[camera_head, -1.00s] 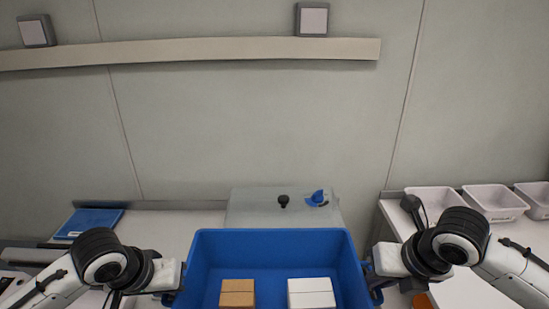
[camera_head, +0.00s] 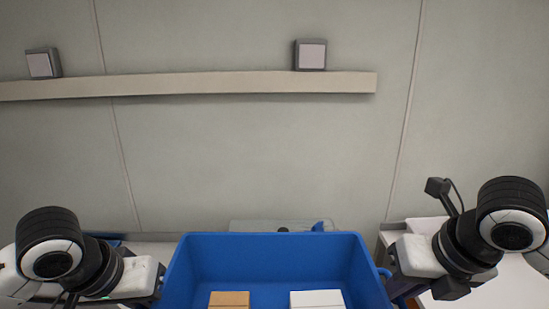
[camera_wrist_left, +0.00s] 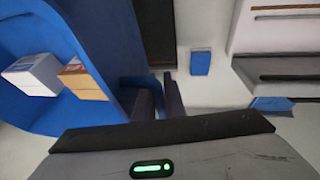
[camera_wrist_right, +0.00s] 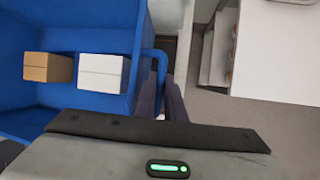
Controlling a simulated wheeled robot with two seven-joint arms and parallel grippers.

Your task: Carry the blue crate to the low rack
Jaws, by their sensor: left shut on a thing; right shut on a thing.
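The blue crate (camera_head: 272,258) is at the bottom middle of the head view, upright and seemingly level. It holds a brown box (camera_head: 229,301) and a white box (camera_head: 317,299). My left gripper (camera_head: 160,284) is shut on the crate's left side; in the left wrist view its fingers (camera_wrist_left: 158,95) are at the crate wall. My right gripper (camera_head: 388,286) is shut on the crate's right handle, a blue loop (camera_wrist_right: 160,62) in the right wrist view. The crate's near side is out of the head view. I cannot identify the low rack in these frames.
A bench with a grey unit (camera_head: 250,226) lies behind the crate, mostly hidden by it. A white worktop (camera_head: 500,290) is at the right. A wall rail (camera_head: 190,86) runs above. The right wrist view shows bare floor (camera_wrist_right: 260,120) beyond the crate.

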